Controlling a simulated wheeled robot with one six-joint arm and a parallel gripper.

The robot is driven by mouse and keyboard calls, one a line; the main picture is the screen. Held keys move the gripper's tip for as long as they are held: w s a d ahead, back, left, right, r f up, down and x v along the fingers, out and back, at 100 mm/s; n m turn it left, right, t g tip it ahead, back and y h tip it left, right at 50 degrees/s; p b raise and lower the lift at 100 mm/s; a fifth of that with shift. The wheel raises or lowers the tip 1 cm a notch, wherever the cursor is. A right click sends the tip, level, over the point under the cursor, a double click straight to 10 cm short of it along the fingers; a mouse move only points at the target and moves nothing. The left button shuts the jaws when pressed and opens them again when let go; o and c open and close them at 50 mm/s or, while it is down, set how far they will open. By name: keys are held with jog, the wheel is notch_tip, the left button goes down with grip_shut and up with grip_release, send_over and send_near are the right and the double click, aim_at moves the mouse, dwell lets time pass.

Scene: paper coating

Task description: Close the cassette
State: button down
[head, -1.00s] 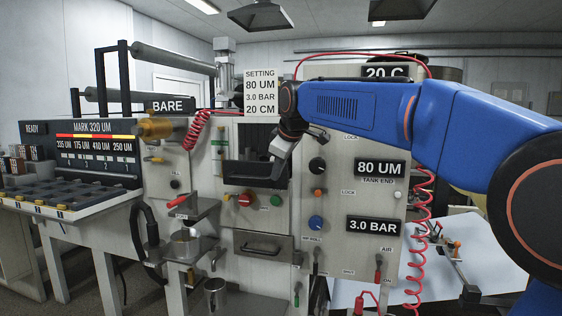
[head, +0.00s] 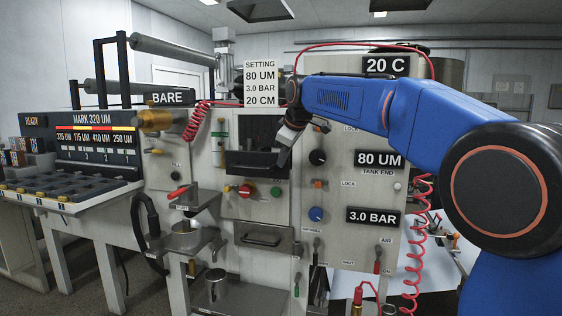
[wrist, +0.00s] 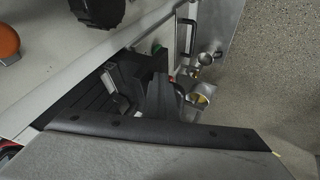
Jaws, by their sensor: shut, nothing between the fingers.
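The cassette (head: 250,163) is a dark, drawer-like block in the front of the grey machine. It stands out from a dark opening (head: 258,132), whose inside is in shadow. In the wrist view the dark block (wrist: 88,112) lies left of the fingers and is partly covered by them and the wrist. My gripper (head: 282,162) points down at the right end of the cassette, shut and empty. The dark fingers also show in the wrist view (wrist: 160,92). I cannot tell whether they touch the cassette.
A red knob (head: 245,191) and a green button (head: 275,191) sit just below the cassette. A black knob (head: 318,157) is to the right. A drawer handle (head: 262,237) and a small shelf with a metal cup (head: 186,238) stick out lower down. A red coiled hose (head: 415,240) hangs at right.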

jog(key=w+d, duration=0.2)
jog(key=w, duration=0.5)
jog(key=shift+w+d, duration=0.3)
jog(key=shift+d, duration=0.1)
jog(key=shift+r, duration=0.1)
jog(key=shift+s, duration=0.1)
